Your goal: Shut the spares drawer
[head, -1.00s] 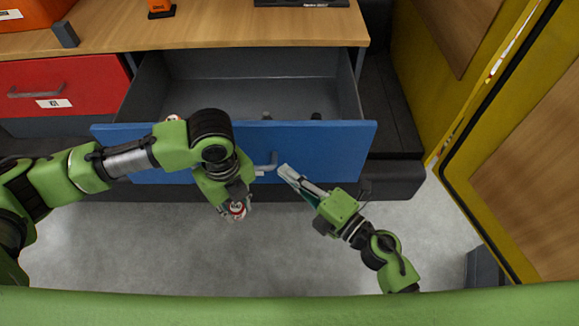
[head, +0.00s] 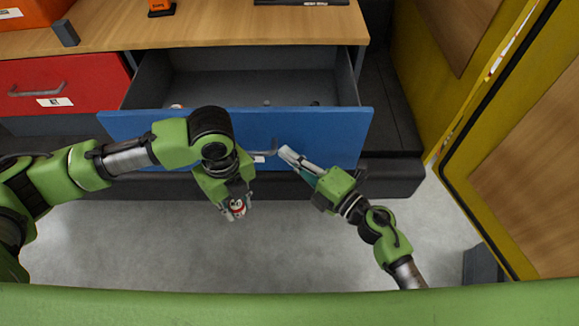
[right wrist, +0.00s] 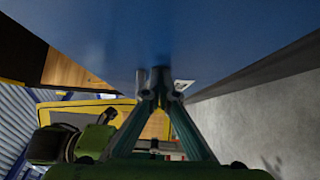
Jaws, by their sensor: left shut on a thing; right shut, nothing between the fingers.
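The spares drawer, with a blue front (head: 320,138), is pulled part way out under the wooden bench. Its grey inside shows, with a few small items low behind the front. Its grey handle (head: 268,150) is partly hidden by my left arm. My right gripper (head: 284,151) is shut and empty, its fingertips at the blue front just right of the handle. In the right wrist view the closed fingertips (right wrist: 160,82) are at the blue front (right wrist: 150,35); contact is hard to confirm. My left gripper (head: 236,209) is shut on a small red and white object (head: 238,207), in front of the drawer.
A closed red drawer (head: 60,85) is at the left. The wooden bench top (head: 215,25) holds an orange bin (head: 30,12), an orange-and-black item (head: 161,7) and a dark flat item. A yellow-framed panel (head: 490,190) stands at the right. Grey floor (head: 150,245) lies open in front.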

